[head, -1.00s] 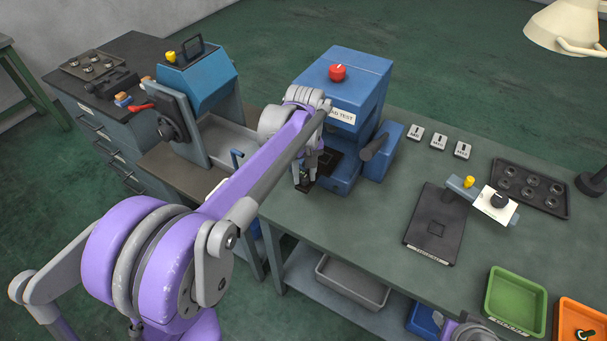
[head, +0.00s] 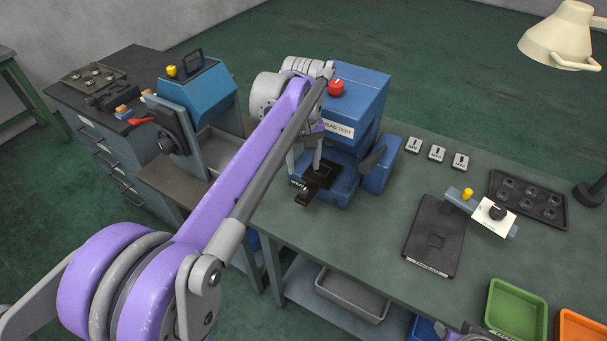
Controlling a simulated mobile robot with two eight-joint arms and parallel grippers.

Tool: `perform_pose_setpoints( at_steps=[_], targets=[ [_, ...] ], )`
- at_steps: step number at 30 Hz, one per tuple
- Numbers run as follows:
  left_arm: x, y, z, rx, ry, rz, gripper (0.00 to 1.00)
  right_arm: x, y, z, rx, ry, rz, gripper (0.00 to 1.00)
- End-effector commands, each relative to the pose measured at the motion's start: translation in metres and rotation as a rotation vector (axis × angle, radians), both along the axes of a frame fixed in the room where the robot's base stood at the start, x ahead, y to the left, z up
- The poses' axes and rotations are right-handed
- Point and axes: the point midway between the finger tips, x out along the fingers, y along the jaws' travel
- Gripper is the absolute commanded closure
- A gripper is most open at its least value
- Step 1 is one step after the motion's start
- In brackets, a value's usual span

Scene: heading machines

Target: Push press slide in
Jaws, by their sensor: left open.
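The blue press (head: 360,90), labelled HEAD TEST and topped by a red button (head: 336,88), stands at the back left of the green bench. Its black slide (head: 322,172) sticks out of the front opening at the base, with a small dark handle (head: 304,198) at its front end. My left gripper (head: 305,172) is open, pointing down just above the slide's front part, with nothing seen between its fingers. Whether a finger touches the slide I cannot tell. My left forearm hides part of the press's left side. My right gripper is not seen.
A dark lever (head: 372,160) juts from the press's right side. A black plate fixture (head: 436,235), a holed tray (head: 528,195), a green bin (head: 515,308) and an orange bin (head: 580,330) lie to the right. The bench between press and fixture is clear.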

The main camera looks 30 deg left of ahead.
Motion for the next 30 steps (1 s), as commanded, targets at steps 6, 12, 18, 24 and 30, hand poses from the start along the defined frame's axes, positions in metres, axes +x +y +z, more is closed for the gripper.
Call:
perform_pose_setpoints(
  at_steps=[6,12,18,24,30],
  targets=[
    [0.0,0.0,0.015,0.0,0.0,0.0,0.38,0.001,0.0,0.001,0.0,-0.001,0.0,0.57],
    [0.0,0.0,0.015,0.0,0.0,0.0,0.38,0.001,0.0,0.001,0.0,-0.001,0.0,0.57],
    [-0.006,0.004,0.014,-0.009,-0.006,0.087,0.69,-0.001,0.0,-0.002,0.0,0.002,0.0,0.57],
    [-0.032,0.022,0.01,-0.07,-0.036,0.612,1.0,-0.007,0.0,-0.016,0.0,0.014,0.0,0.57],
    [-0.061,0.039,0.008,-0.173,-0.048,1.294,1.0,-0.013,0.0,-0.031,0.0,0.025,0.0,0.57]
  ],
)
